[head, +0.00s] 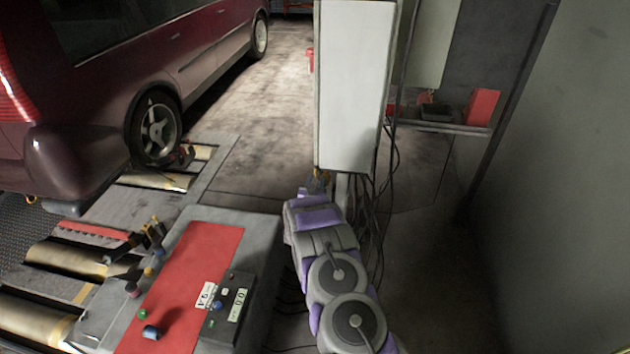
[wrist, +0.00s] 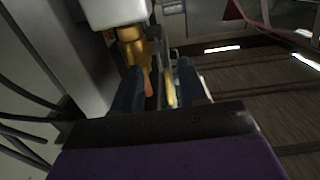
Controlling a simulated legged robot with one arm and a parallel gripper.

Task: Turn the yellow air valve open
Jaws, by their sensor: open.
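In the wrist view, a yellow-gold fitting (wrist: 132,46), which looks like the air valve, hangs below a pale housing. A thin yellow bar (wrist: 168,86), perhaps its handle, hangs between the two dark fingers of my gripper (wrist: 158,76). The fingers are apart, one on each side of the bar, with space visible around it. I cannot tell whether either finger touches it. A small orange piece shows beside the left finger. In the head view, my arm reaches to the base of the white cabinet and hides most of the valve and my fingertips.
The white cabinet (head: 355,85) stands ahead, with loose black cables (head: 385,185) on its right. A red-topped control console (head: 190,280) is close on the left. A dark red van (head: 130,70) stands on the rollers farther left. Bare floor lies between van and cabinet.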

